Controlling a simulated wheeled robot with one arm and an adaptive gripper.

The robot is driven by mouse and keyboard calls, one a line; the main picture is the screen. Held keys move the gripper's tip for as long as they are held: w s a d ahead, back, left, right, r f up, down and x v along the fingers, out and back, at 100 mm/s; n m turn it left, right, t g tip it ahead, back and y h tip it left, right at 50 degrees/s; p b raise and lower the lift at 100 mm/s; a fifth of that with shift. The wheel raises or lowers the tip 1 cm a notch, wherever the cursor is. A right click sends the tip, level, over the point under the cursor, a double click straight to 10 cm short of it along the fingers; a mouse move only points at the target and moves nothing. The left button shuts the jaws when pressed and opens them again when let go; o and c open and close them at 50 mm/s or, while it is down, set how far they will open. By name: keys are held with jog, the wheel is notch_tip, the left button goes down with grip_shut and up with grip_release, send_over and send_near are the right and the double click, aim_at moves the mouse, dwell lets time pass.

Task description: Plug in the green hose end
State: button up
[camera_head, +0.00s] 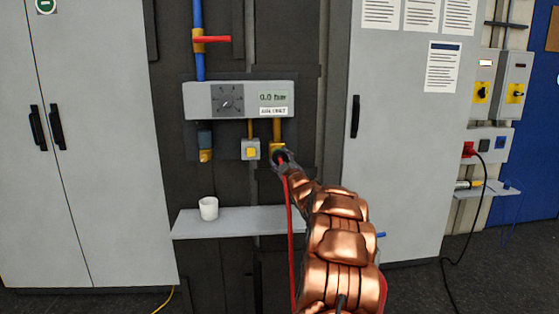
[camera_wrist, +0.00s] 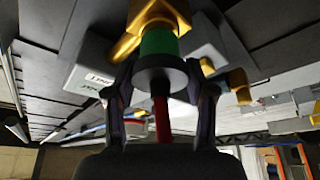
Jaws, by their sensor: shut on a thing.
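The green hose end (camera_wrist: 158,43) is upright in the wrist view, with a dark collar (camera_wrist: 160,78) and the red hose (camera_wrist: 162,120) below it. My gripper (camera_wrist: 160,88) is shut on it, one finger on each side of the collar. The green part lies right against a brass fitting (camera_wrist: 150,14); I cannot tell how far it sits in. In the head view my gripper (camera_head: 281,157) is just under the right brass outlet (camera_head: 277,147) and mostly hides the hose end. The red hose (camera_head: 290,235) hangs down from it.
The grey gauge panel (camera_head: 200,101) above reads 0.0 bar. A yellow button box (camera_head: 250,150) is close left of my gripper, and another outlet (camera_head: 205,143) is further left. A shelf (camera_head: 235,222) below bears a white cup (camera_head: 208,208). A red-handled valve (camera_head: 212,39) is above.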

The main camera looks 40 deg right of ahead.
jog(key=shift+w+d, duration=0.3)
jog(key=shift+w, duration=0.05)
dwell(0.5)
jog(key=o, duration=1.2)
jog(key=shift+c, duration=0.2)
jog(key=v, duration=1.2)
jog(key=shift+w, duration=0.1)
